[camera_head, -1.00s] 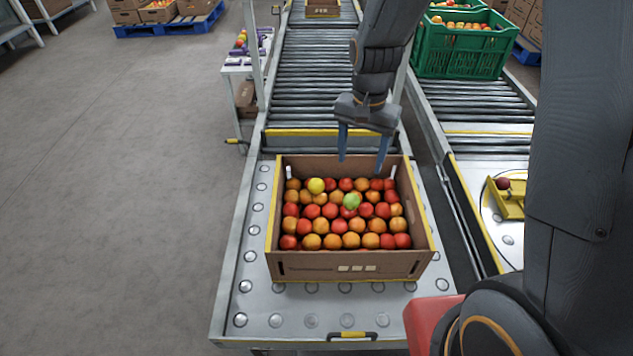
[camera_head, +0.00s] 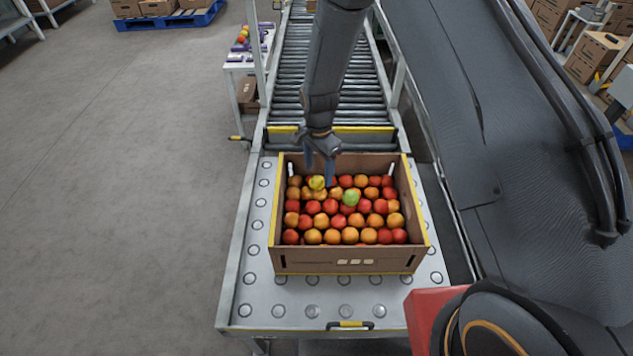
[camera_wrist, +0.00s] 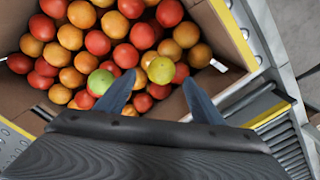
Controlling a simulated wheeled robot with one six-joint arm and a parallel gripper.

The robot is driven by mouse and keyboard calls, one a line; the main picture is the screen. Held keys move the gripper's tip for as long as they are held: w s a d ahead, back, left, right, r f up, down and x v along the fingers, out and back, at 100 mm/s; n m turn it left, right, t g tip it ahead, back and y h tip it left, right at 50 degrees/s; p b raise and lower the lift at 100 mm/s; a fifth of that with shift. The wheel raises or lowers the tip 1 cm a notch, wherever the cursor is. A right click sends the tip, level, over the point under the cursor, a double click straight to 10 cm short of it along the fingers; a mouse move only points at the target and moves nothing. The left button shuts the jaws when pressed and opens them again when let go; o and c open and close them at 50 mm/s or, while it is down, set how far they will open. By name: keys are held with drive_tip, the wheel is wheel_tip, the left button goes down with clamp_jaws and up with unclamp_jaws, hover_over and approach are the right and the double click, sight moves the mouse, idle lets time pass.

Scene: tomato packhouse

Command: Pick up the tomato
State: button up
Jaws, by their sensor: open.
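An open cardboard box (camera_head: 345,262) holds rows of red and orange tomatoes. A yellow-green tomato (camera_head: 317,182) lies in its back row, left of centre, and shows in the wrist view (camera_wrist: 161,70). A green tomato (camera_head: 351,198) lies to the right of it and nearer; it is on the left in the wrist view (camera_wrist: 100,82). My gripper (camera_head: 319,172) is open and empty at the back of the box, close to the yellow-green tomato. In the wrist view the yellow-green tomato appears between the two fingertips (camera_wrist: 160,79); whether they touch it I cannot tell.
The box stands on a ball-topped transfer table (camera_head: 250,290), with the roller conveyor (camera_head: 300,75) behind. A white side stand (camera_head: 238,68) is at the left. My arm covers much of the right side. The grey floor (camera_head: 120,200) at the left is clear.

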sight(317, 178)
drive_tip(key=shift+a+f+p, duration=0.2)
drive_tip(key=shift+f+p, duration=0.35)
drive_tip(key=shift+f, duration=1.5)
drive_tip(key=c, duration=0.9)
drive_tip(key=shift+o, duration=0.2)
drive_tip(key=shift+r, duration=0.1)
